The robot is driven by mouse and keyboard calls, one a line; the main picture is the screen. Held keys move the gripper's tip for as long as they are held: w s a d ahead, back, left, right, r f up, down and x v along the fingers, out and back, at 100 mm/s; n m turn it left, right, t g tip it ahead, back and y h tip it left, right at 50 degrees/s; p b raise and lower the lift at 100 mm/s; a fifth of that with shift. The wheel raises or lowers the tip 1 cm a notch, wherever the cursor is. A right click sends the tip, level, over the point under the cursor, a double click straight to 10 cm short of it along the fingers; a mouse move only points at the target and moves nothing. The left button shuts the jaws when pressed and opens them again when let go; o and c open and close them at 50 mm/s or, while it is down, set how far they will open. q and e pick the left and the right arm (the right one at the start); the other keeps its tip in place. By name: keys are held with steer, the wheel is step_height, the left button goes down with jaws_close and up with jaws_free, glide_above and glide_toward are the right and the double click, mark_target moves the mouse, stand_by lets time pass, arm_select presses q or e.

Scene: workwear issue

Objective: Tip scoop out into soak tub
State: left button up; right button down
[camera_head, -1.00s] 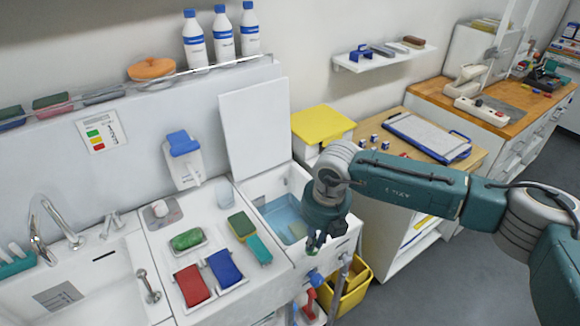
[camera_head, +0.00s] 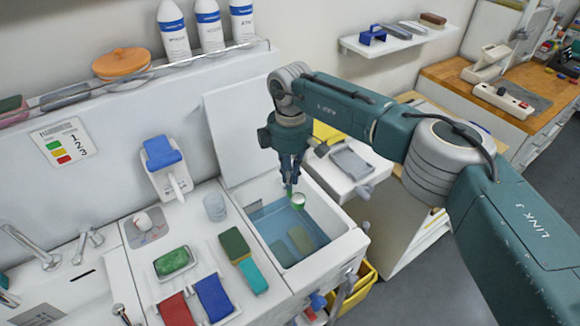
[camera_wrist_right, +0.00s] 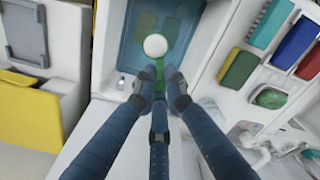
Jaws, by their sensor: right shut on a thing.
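My right gripper (camera_head: 290,178) is shut on the green handle of a small scoop (camera_head: 298,199). It holds the scoop above the soak tub (camera_head: 268,222), a white-rimmed basin with blue water, near its back side. In the right wrist view the gripper (camera_wrist_right: 159,82) holds the scoop (camera_wrist_right: 158,75), and the scoop's round bowl shows a white fill (camera_wrist_right: 156,46), seemingly level. The tub shows below it in that view (camera_wrist_right: 130,58). My left gripper is not in view.
Two dull green pads (camera_head: 301,240) lie under the water.

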arm_select(q)
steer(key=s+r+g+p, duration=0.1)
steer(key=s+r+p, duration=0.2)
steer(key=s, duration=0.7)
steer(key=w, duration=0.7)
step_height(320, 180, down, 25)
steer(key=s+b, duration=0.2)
steer(key=b, duration=2.3)
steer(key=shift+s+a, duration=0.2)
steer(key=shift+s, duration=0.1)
arm_select(e)
steer(key=s+d+f+t+y, duration=0.2)
steer(key=s+d+y, duration=0.1)
steer(key=d+y, duration=0.3)
steer(key=s+d+f+t+y, duration=0.2)
steer(key=d+y, duration=0.3)
steer(key=y, duration=0.4)
steer(key=shift+s+d+f+t, duration=0.35)
steer(key=shift+s+f+t, duration=0.05)
steer(key=shift+f+t, duration=0.45)
steer(key=shift+w+r, duration=0.1)
